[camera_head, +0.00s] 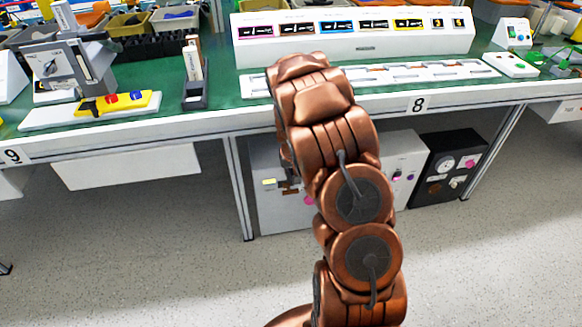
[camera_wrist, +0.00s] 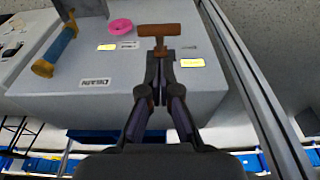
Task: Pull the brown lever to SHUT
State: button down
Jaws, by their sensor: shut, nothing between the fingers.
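The brown lever (camera_wrist: 168,31) is a T-shaped handle with a short stem, standing on the face of a grey box (camera_wrist: 70,105) in the wrist view. My gripper (camera_wrist: 160,52) is shut and empty, its fingertips overlapping the lower end of the lever's stem in the picture. I cannot tell whether they touch it. Small yellow labels (camera_wrist: 107,47) sit on either side of the lever, too small to read. In the head view the grey box (camera_head: 268,212) stands under the workbench, and my arm covers much of it, with the gripper not clearly seen.
A black box with a dial (camera_head: 447,165) stands at the right under the workbench (camera_head: 185,125). The workbench edge and legs are close to my arm. The floor in front is clear.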

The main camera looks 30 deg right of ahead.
aim_at(290, 190)
jog(key=shift+w+d+f, duration=0.1)
jog(key=shift+w+f, duration=0.1)
jog(key=shift+f, duration=0.75)
jog(key=shift+w+d+f, duration=0.1)
jog(key=shift+w+f, duration=0.1)
jog(key=shift+f, duration=0.8)
jog(key=shift+w+d+f, duration=0.1)
jog(key=shift+w+f, duration=0.1)
jog(key=shift+f, duration=0.75)
jog(key=shift+s+a+f+b, duration=0.1)
jog(key=shift+s+b, duration=0.05)
jog(key=shift+b, duration=0.2)
jog(key=shift+s+f+t, duration=0.1)
jog(key=shift+t, duration=0.2)
